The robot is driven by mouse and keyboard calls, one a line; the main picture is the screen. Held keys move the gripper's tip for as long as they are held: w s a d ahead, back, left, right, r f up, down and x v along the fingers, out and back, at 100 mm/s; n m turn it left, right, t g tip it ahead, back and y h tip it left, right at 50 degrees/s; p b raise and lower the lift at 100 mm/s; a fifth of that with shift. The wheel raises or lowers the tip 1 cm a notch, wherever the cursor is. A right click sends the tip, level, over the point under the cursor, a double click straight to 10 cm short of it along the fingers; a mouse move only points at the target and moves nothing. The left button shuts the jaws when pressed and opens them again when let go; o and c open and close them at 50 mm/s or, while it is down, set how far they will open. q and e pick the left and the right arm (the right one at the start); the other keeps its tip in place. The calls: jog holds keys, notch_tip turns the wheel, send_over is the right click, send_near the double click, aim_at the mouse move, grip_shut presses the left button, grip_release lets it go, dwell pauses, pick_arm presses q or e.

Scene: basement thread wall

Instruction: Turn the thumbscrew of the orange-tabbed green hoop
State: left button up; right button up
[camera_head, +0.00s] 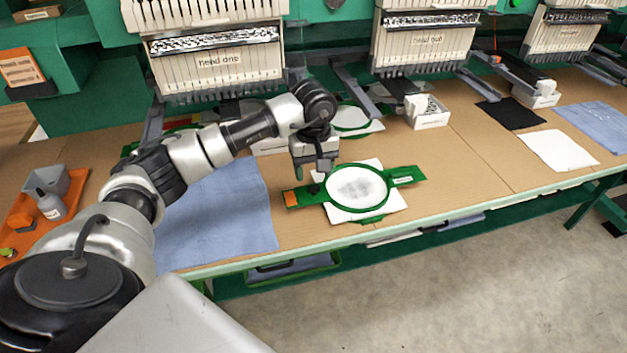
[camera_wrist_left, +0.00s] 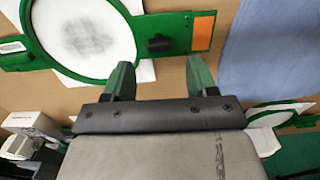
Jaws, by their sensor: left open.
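The green hoop (camera_head: 387,191) with an orange tab (camera_head: 291,198) lies on the brown table, with white fabric stretched in its ring. In the left wrist view the hoop (camera_wrist_left: 110,73) fills the upper left, and its orange tab (camera_wrist_left: 203,33) is at its right end. A dark thumbscrew (camera_wrist_left: 158,44) sits on the hoop between the ring and the orange tab. My left gripper (camera_head: 319,175) is above the tab side of the hoop. In the left wrist view its fingers (camera_wrist_left: 160,80) are apart and empty, short of the thumbscrew. My right gripper is not in view.
Blue cloth (camera_head: 222,222) lies left of the hoop. Another green hoop (camera_head: 352,119) lies behind it under the machine heads (camera_head: 218,62). An orange tray (camera_head: 22,207) with a small bottle is at far left. A black cloth (camera_head: 510,114) and white cloth (camera_head: 557,150) lie right.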

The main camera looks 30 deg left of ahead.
aim_at(314, 185)
pick_arm(q)
jog(key=shift+f, duration=2.25)
jog(key=shift+c, duration=0.3)
jog(key=c, duration=0.9)
